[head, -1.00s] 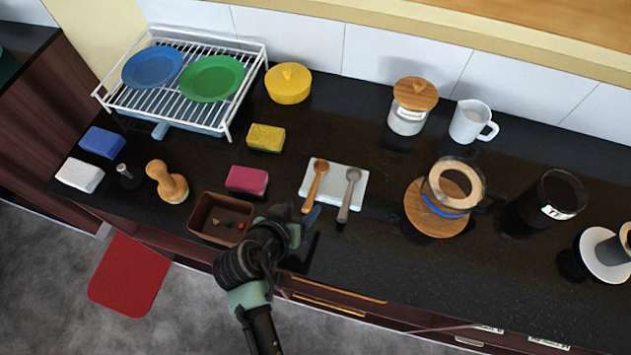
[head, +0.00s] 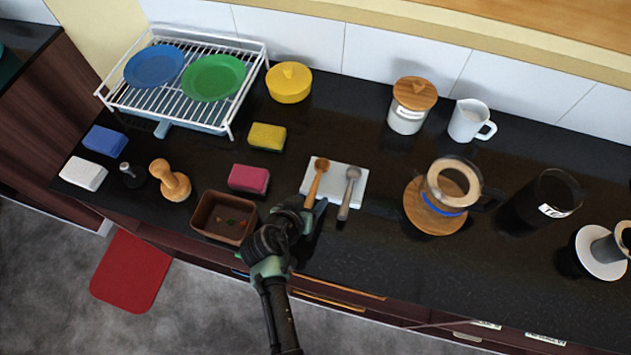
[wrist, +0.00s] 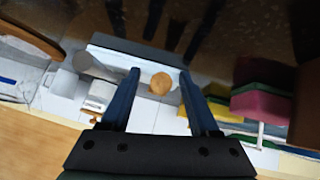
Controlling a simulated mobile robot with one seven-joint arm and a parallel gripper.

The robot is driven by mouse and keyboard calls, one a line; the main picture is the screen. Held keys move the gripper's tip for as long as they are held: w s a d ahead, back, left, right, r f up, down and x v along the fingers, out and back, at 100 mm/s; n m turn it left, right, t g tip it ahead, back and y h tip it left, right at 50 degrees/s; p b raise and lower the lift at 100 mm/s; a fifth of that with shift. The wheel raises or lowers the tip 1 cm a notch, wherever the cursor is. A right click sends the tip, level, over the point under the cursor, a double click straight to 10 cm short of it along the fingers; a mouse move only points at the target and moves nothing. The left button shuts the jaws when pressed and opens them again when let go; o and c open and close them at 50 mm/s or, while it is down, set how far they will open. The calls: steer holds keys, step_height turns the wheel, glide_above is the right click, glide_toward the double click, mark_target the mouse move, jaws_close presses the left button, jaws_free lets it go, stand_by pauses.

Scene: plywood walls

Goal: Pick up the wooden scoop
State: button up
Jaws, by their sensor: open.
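The wooden scoop (head: 317,178) lies on a white tray (head: 338,205), its handle pointing toward the counter's front edge. A grey metal scoop (head: 351,186) lies beside it on the right. My gripper (head: 311,211) is at the near end of the wooden scoop's handle, which it partly hides. In the wrist view, my gripper (wrist: 160,76) is open, and a round light-brown end of the wooden scoop (wrist: 160,84) appears between the fingers. I cannot tell whether either finger touches it.
A brown bin (head: 224,219) with small bits inside stands close left of my gripper. A pink sponge (head: 248,179) lies behind it. A glass coffee maker (head: 449,193) on a wooden base stands to the right. The dark counter between tray and coffee maker is clear.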

steer(key=shift+c, duration=0.4)
jaws_close()
steer(key=shift+r, duration=0.1)
step_height(320, 180, up, 10)
steer(key=shift+f+b, duration=0.1)
steer(key=shift+b, duration=0.3)
